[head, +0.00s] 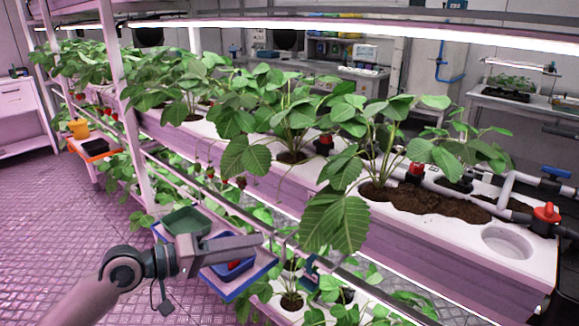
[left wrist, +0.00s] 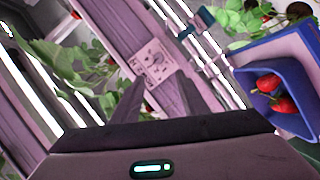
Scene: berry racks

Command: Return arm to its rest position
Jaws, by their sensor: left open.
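My left gripper (head: 285,238) reaches in from the lower left of the head view, above the small trays and beside the rack's front rail. My right arm and gripper are not in the head view.
A green container (head: 187,221) and a blue container (head: 228,270) with red fruit sit beside my left gripper. The blue container (left wrist: 282,118) shows two red strawberries (left wrist: 275,94) in the wrist view. Strawberry plants fill the white trough (head: 430,235). Open floor (head: 50,220) lies left.

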